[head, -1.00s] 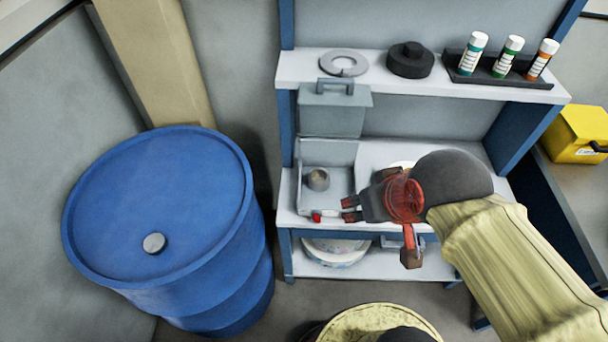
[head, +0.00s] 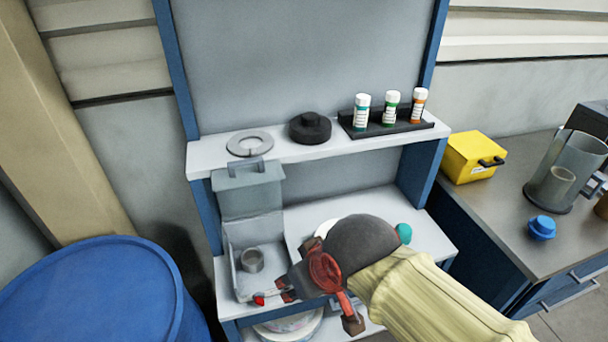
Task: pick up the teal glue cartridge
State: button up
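The teal glue cartridge (head: 362,113) stands upright in a black rack (head: 402,129) at the right end of the upper shelf. It has a white cap and a pale label. A green cartridge (head: 390,108) and an orange one (head: 418,106) stand to its right in the same rack. My gripper (head: 284,292) is low over the lower shelf, pointing left, well below and left of the cartridge. My arm hides part of the lower shelf. The fingers are small and partly hidden, so I cannot tell how far apart they are.
A black knob-topped disc (head: 310,128) and a grey ring (head: 250,144) lie on the upper shelf (head: 330,148). A grey box with a raised lid (head: 248,190) stands left of my gripper. A blue drum (head: 90,295) is at left. A yellow case (head: 474,157) sits on the right counter.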

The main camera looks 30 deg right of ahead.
aim_at(362, 108)
jog(key=z, duration=0.4)
jog(key=i+l+z, duration=0.1)
jog(key=z, duration=0.7)
jog(key=i+z, duration=0.15)
jog(key=z, duration=0.65)
jog(key=i+j+z, duration=0.15)
